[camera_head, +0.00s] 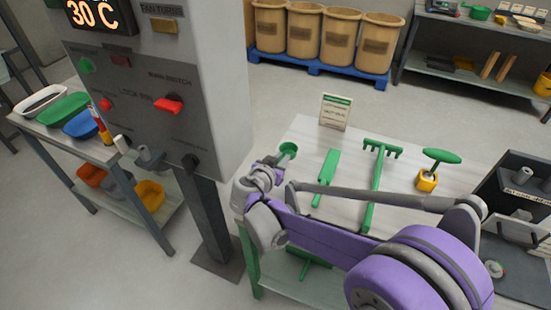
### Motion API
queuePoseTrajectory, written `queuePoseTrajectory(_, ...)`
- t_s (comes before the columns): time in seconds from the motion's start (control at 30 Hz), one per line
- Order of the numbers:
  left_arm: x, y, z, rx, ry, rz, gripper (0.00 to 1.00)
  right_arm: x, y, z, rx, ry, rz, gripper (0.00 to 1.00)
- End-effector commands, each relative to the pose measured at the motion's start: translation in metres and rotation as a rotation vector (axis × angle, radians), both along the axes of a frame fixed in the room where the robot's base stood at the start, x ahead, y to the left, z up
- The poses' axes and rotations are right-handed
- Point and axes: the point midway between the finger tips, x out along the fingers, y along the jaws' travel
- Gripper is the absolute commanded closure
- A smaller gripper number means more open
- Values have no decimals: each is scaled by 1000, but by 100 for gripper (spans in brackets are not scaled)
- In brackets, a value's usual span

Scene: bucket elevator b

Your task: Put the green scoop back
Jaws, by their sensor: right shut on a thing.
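The green scoop (288,149) shows as a small round green cup just beyond the fingers of my right gripper (275,162). The gripper is shut on it near the left back edge of the light work table (300,130). The fingers and wrist hide its handle, and I cannot tell whether it touches the table. My left gripper is not in view.
A green paddle-like tool (328,172), a green rake (378,170) and a green-topped tool in a yellow block (427,181) are right of the scoop. A sign card (335,111) stands behind. A grey control column (150,90) stands left.

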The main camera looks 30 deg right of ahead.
Motion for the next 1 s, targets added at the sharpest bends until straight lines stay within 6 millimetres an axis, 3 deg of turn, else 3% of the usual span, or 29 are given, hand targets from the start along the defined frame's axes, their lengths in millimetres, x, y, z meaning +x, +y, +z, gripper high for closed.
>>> queuePoseTrajectory(0.6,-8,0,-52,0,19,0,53,0,0,-61,0,1,0,100)
queuePoseTrajectory(1.0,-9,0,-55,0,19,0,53,0,0,-65,0,0,1,100)
